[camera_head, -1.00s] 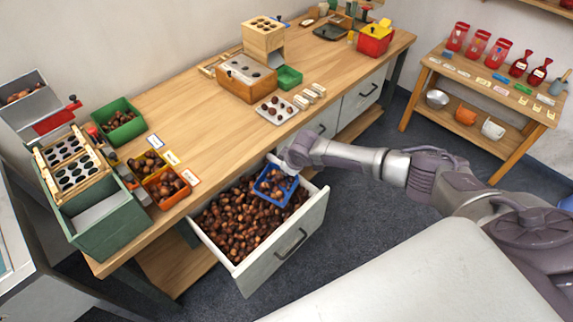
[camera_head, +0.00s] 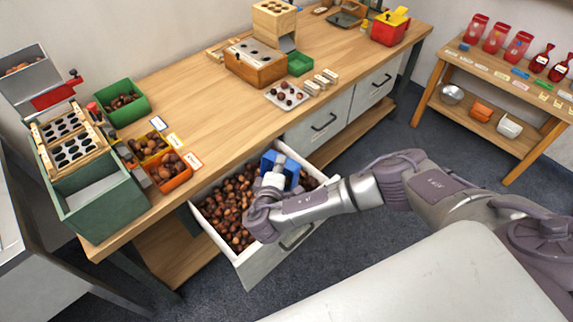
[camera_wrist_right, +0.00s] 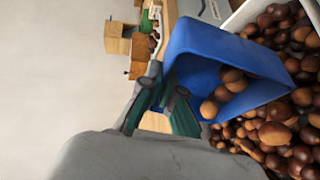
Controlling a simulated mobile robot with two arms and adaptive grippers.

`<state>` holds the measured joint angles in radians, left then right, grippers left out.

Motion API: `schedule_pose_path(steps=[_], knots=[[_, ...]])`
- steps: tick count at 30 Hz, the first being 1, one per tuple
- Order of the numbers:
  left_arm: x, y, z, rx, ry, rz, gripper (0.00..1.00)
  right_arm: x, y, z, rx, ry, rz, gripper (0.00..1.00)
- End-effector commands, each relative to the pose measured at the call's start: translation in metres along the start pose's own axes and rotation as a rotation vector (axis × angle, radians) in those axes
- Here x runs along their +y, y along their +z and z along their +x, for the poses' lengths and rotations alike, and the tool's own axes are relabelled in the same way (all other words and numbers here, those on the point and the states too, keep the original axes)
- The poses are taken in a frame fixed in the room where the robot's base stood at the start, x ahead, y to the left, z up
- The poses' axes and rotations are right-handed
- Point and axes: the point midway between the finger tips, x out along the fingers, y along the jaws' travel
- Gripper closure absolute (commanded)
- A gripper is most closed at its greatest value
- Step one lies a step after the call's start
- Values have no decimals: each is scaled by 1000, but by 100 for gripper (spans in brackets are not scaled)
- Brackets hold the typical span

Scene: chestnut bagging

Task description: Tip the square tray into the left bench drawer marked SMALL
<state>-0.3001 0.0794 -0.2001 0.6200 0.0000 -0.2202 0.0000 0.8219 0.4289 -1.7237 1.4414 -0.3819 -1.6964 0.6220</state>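The blue square tray (camera_head: 291,168) is steeply tilted over the open left bench drawer (camera_head: 262,264). My right gripper (camera_head: 275,178) is shut on the tray's wall. In the right wrist view the fingers (camera_wrist_right: 166,94) pinch the wall of the tray (camera_wrist_right: 225,52), and a few chestnuts (camera_wrist_right: 231,76) show at its lower side, close above the drawer's contents. The drawer holds a deep layer of brown chestnuts (camera_head: 228,208). My right forearm hides part of the drawer, and no SMALL mark is readable. My left gripper is not in view.
Orange (camera_head: 171,178) and green (camera_head: 123,110) bins stand on the bench left of the drawer. A small pale tray of chestnuts (camera_head: 287,97) lies on the bench behind it. Closed drawers (camera_head: 322,126) are to the right. A side table (camera_head: 490,92) stands farther right.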

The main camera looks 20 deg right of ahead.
Motion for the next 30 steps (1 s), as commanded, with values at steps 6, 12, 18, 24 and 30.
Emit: schedule_pose_path(steps=[6,12,18,24,30], knots=[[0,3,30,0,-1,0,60,-20,-8,-22,-5,225,-97,100],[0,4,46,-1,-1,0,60,-24,-15,-38,-6,392,-167,100],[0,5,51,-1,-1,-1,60,-23,-18,-46,-7,474,-201,100],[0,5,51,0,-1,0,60,-21,-19,-48,-8,488,-207,100],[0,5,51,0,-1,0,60,-22,-19,-47,-7,486,-207,100]])
